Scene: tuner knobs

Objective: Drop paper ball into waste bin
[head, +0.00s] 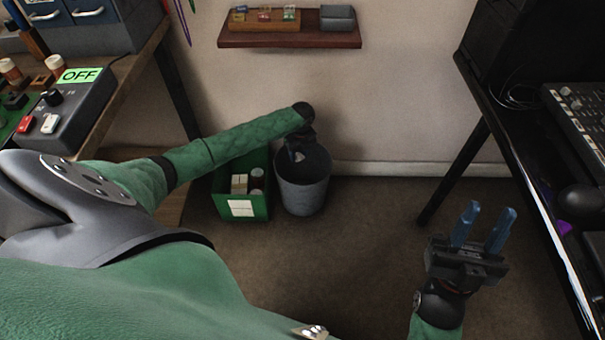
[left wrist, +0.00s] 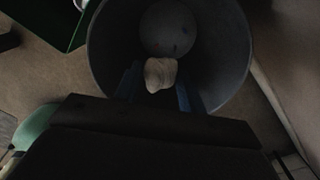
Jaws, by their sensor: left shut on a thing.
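A grey round waste bin (head: 303,190) stands on the floor against the back wall. My left arm reaches over it, and my left gripper (head: 298,154) points down at its mouth. In the left wrist view, the crumpled whitish paper ball (left wrist: 160,73) sits between the two blue fingertips of my left gripper (left wrist: 158,90), which is shut on it. The bin's opening (left wrist: 235,60) surrounds the ball in that view, with the dark bin floor behind it. My right gripper (head: 484,228) is open and empty, at the lower right of the head view.
A green box (head: 228,208) with several items in it stands left of the bin. A workbench (head: 130,95) is at the left and a dark desk (head: 520,130) at the right. A wooden shelf (head: 290,40) hangs on the wall. The floor in the middle is clear.

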